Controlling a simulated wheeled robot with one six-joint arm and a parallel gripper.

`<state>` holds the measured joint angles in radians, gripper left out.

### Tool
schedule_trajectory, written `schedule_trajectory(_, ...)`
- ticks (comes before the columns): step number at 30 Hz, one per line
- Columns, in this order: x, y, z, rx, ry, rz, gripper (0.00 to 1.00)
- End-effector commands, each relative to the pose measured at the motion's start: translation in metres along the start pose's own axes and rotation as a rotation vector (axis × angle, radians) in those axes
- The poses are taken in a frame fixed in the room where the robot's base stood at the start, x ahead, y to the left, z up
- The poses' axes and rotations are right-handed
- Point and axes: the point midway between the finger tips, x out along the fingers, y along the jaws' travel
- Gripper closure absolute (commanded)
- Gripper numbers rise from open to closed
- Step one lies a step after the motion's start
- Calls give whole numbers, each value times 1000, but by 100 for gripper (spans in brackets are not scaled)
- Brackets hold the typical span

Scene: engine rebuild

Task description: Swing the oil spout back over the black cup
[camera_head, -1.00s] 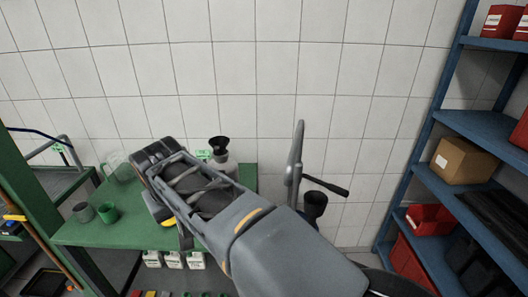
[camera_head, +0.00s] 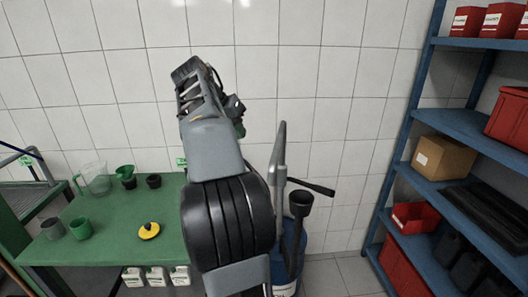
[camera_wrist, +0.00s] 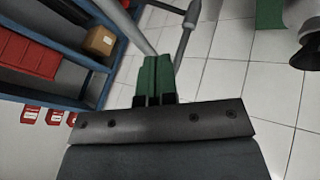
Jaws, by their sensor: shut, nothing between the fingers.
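The oil pump's grey upright pipe (camera_head: 279,160) stands right of my arm in the head view, with a black handle (camera_head: 312,186) pointing right. Which way its spout points cannot be told. The black cup (camera_head: 301,203) is beside the pipe, on its right side, above the blue drum (camera_head: 291,244). My gripper (camera_head: 239,124) is raised left of the pipe top, mostly behind my arm. In the wrist view my gripper's green fingers (camera_wrist: 155,78) are shut and empty. Grey rods (camera_wrist: 188,25) show just beyond the fingertips; contact cannot be told.
A green bench (camera_head: 110,235) at left holds a clear jug (camera_head: 95,178), green cups (camera_head: 80,227), a green funnel (camera_head: 125,171) and a yellow-and-black item (camera_head: 149,230). A blue shelf (camera_head: 405,175) stands at right. A black funnel (camera_wrist: 305,50) shows in the wrist view.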

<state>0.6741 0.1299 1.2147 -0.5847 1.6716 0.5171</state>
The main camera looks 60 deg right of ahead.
Motion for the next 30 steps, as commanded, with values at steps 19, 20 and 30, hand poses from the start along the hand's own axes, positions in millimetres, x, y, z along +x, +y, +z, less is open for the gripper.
schedule_trajectory(19,83,27,3,-1,0,-2,100)
schedule_trajectory(20,84,28,3,-1,1,-2,100)
schedule_trajectory(30,87,32,3,-2,1,-3,100)
